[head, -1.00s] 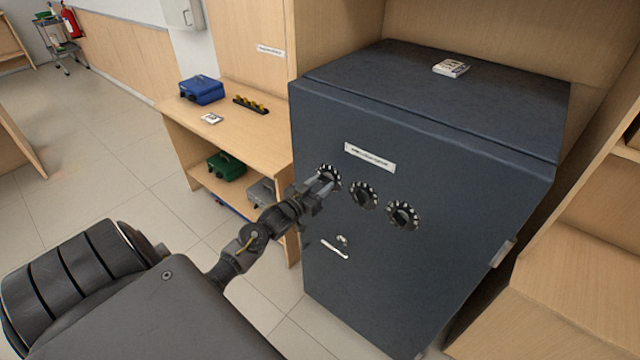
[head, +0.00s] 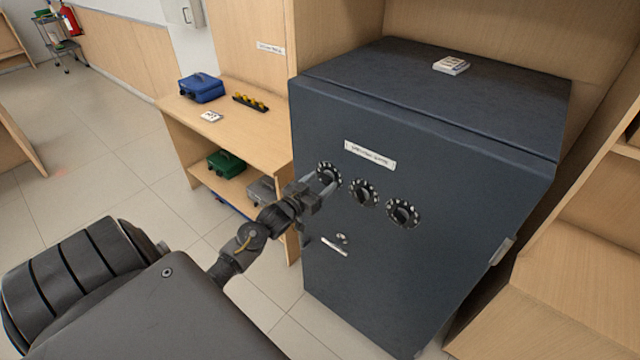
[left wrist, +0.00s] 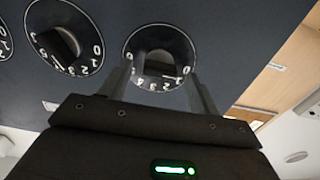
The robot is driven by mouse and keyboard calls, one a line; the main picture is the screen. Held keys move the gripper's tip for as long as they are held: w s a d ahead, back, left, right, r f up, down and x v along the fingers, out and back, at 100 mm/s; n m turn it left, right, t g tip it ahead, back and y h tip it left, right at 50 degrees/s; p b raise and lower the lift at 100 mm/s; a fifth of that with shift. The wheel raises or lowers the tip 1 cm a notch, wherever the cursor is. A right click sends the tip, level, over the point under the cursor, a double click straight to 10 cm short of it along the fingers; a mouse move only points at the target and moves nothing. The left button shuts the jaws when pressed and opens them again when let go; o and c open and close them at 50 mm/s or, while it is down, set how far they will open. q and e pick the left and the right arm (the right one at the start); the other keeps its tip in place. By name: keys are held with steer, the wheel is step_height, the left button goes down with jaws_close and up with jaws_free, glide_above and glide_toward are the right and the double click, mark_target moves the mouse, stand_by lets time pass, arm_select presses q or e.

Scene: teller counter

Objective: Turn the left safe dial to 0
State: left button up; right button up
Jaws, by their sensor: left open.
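The dark blue-grey safe (head: 430,130) has three black dials with white numbers in a row on its front. The left safe dial (head: 329,173) is at the row's left end. My left gripper (head: 325,190) is open just in front of that dial. In the left wrist view the same dial (left wrist: 160,60) shows between the two fingers (left wrist: 160,88), with its knob in the middle and 0 at its right side. Whether the fingertips touch the knob I cannot tell. The middle dial (head: 364,193) and right dial (head: 403,213) are beside it. My right gripper is not in view.
A handle (head: 335,247) and a small keyhole lie below the dials, and a white label (head: 370,155) above them. A wooden shelf table (head: 250,125) with a blue box (head: 201,88) and a green box (head: 226,164) stands left of the safe. Floor is open at left.

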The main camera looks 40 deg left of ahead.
arm_select(q)
steer(key=s+b, duration=0.2)
steer(key=s, duration=0.8)
steer(key=shift+s, duration=0.2)
steer(key=shift+d, duration=0.1)
